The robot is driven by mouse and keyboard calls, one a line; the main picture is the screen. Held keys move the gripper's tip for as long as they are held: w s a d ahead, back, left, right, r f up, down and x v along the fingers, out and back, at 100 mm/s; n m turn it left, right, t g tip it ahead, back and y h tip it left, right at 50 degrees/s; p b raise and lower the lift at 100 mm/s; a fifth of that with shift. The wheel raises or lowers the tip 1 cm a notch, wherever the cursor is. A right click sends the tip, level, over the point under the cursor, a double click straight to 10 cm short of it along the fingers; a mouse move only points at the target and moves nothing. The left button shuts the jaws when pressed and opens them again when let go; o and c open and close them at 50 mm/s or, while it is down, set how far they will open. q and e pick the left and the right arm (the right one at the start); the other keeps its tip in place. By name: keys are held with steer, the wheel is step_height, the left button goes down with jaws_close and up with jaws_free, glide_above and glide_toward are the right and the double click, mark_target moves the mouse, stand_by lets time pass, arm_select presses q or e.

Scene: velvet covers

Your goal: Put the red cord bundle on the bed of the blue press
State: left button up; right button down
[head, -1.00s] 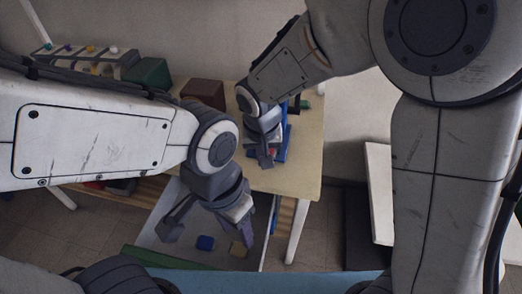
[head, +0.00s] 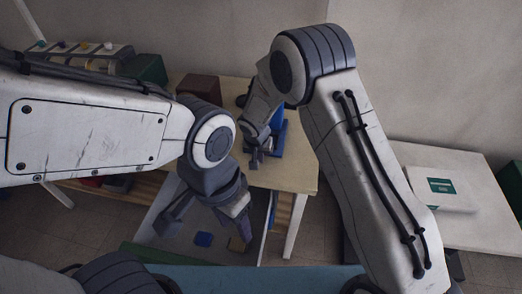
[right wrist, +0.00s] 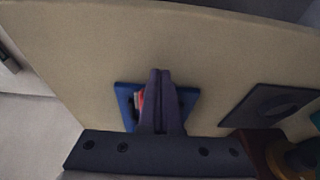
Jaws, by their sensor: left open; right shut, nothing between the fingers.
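The blue press (head: 279,138) stands near the right end of the wooden table, partly hidden behind my right gripper (head: 257,155). In the right wrist view, its blue base (right wrist: 188,97) lies below my right gripper (right wrist: 160,76), whose fingers are closed together and empty. A small red patch (right wrist: 140,99), probably the red cord bundle, shows over the blue base just left of the fingers. The fingers hide the rest, and I cannot tell whether they touch it. My left gripper (head: 204,226) is open and empty above an open drawer (head: 157,222).
The drawer holds a blue block (head: 203,239) and a tan block (head: 237,244). A dark red block (head: 199,87) and a green block (head: 146,69) stand at the table's back.

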steer(key=shift+w+d, duration=0.2)
steer(key=shift+w, duration=0.7)
steer(key=shift+w+d, duration=0.2)
steer(key=shift+w, duration=0.9)
